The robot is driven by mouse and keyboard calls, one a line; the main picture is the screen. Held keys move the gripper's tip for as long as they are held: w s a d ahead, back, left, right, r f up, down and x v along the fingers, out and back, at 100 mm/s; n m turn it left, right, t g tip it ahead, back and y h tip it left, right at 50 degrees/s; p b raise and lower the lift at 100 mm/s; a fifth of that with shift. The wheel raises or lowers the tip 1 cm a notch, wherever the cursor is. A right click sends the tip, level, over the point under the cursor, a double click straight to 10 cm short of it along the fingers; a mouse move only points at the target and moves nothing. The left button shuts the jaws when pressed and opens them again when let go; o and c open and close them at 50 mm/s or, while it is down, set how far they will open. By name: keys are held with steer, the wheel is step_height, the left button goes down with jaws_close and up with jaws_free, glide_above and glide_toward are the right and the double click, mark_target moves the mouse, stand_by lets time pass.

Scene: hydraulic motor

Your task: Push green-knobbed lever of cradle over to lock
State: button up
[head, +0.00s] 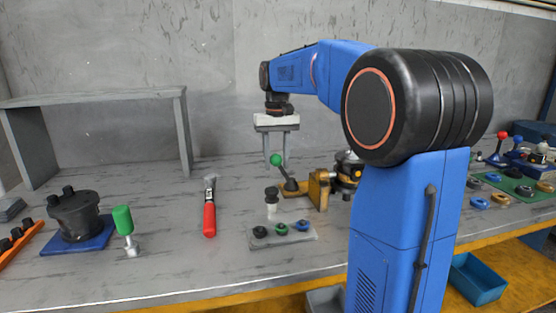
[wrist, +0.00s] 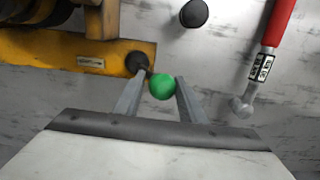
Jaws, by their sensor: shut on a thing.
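The lever's green knob (head: 276,160) stands up at the left of the yellow cradle (head: 319,188). Its dark lever (head: 290,184) leans left from its pivot in the head view. My gripper (head: 279,157) points down from above, and its fingers are around the knob. In the wrist view the green knob (wrist: 162,87) sits between the fingertips of my gripper (wrist: 160,79), beside the yellow cradle (wrist: 62,52). I take the jaws to be shut on the knob. The far side of the cradle is partly hidden behind my arm in the head view.
A red-handled tool (head: 209,208) lies left of the cradle. A dark-capped part (head: 271,200) and a grey tray (head: 284,236) with small rings stand in front. A green-handled tool (head: 124,224) and a dark motor part (head: 76,214) are at left. The bench between them is clear.

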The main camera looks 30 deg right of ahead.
steer(key=shift+o, duration=0.2)
steer(key=shift+a+f, duration=0.3)
steer(key=shift+a, duration=0.05)
steer(key=shift+o, duration=0.2)
steer(key=shift+a, duration=0.1)
steer(key=shift+o, duration=0.7)
steer(key=shift+a+f, duration=0.1)
steer(key=o, duration=0.3)
steer(key=shift+w, duration=0.1)
steer(key=shift+r, duration=3.15)
